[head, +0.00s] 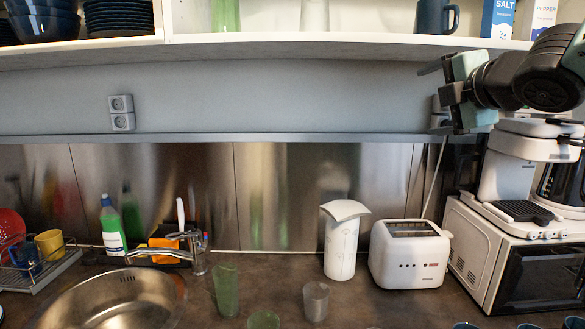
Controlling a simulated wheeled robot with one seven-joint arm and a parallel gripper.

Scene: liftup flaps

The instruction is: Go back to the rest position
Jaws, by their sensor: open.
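My gripper (430,100) is at the upper right, with its two fingers pointing left and spread apart. Nothing is between them. It is just below the front edge of the wall cabinet's shelf (300,40) and in front of the grey wall. My dark arm reaches in from the right edge, partly covering the shelf's right end. The cabinet front is open where I see it. Its upper part is out of view, and no flap shows.
Below my arm, a coffee machine (510,170) stands on a white microwave (520,255). A toaster (410,253), a white container (342,240), glasses (226,288) and a sink (115,300) line the counter. Bowls, plates, a mug (436,16) and boxes stand on the shelf. Space left of my gripper is clear.

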